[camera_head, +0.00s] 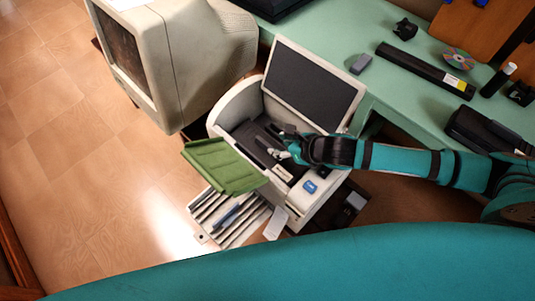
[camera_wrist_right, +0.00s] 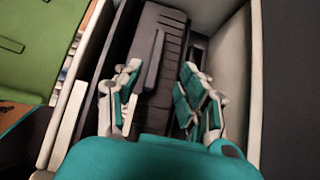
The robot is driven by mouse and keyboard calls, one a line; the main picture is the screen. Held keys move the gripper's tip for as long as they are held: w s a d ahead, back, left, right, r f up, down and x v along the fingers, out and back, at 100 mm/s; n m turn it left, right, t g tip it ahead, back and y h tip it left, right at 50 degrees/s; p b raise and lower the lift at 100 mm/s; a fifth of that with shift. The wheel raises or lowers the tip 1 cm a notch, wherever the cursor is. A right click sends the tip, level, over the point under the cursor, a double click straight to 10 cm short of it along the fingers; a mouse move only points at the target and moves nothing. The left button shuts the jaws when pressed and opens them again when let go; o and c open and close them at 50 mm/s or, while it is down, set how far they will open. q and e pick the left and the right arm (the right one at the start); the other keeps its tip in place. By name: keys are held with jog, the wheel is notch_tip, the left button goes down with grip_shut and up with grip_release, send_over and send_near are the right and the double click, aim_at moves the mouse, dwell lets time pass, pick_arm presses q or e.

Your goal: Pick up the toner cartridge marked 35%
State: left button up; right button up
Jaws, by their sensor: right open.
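An opened cream printer (camera_head: 240,100) has a dark toner cartridge (camera_head: 249,137) lying inside it. The cartridge also shows in the right wrist view (camera_wrist_right: 168,42) as a black ribbed body with a raised bar. My right gripper (camera_head: 279,146) reaches into the printer over the cartridge. In the right wrist view its open fingers (camera_wrist_right: 160,92) stand on either side of the cartridge; I cannot tell whether they touch it. Another long black cartridge (camera_head: 420,68) with a white and yellow label lies on the green table. No 35% mark is legible on either. My left gripper is out of view.
The raised printer lid (camera_head: 313,85) stands close behind my right gripper. A green panel (camera_head: 222,166) and a slatted tray (camera_head: 232,220) are at the printer's front. A cream monitor (camera_head: 180,60) stands to the left. The green table (camera_head: 350,35) holds a disc (camera_head: 458,59) and small items.

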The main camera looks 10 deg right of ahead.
aim_at(268, 145)
jog(key=x, duration=0.5)
jog(key=shift+a+r, duration=0.15)
jog(key=shift+a, duration=0.25)
jog(key=shift+c, duration=0.2)
grip_shut()
jog(key=shift+r, duration=0.1)
